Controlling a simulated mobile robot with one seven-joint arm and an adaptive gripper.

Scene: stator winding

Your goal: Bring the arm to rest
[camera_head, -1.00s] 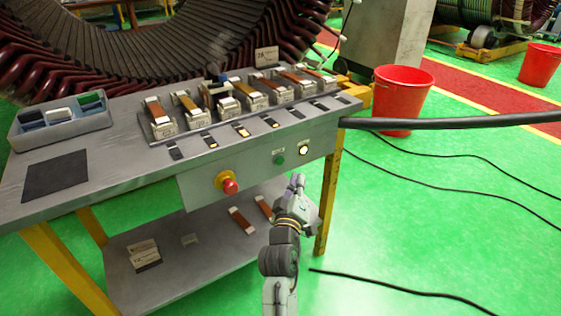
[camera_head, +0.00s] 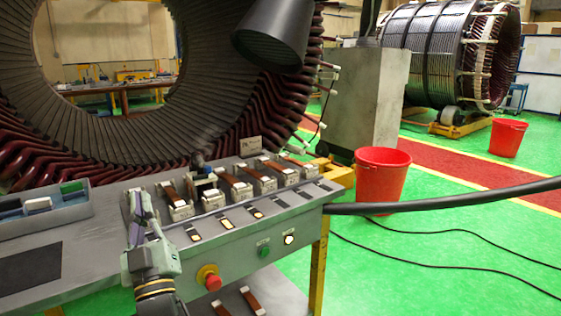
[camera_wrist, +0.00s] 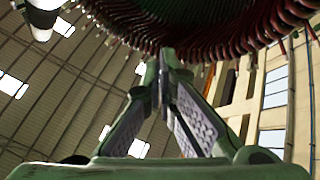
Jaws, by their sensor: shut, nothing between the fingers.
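My gripper (camera_head: 138,195) points upward in front of the workbench (camera_head: 105,240), towards the left of the head view. In the wrist view my gripper (camera_wrist: 168,62) has its two green fingers with patterned pads meeting at the tips, with nothing between them. Behind the fingertips the wrist view shows the dark red coil ends of the stator (camera_wrist: 205,30) and the hall roof. My gripper overlaps the bench's left part in the head view; I cannot tell how far apart they are.
On the bench sit a row of coil samples on blocks (camera_head: 238,188), a grey tray (camera_head: 45,222) and a red emergency button (camera_head: 213,283). A large stator (camera_head: 75,150) stands behind. A black hose (camera_head: 450,199) runs right, past a red bucket (camera_head: 380,175). Green floor is open at right.

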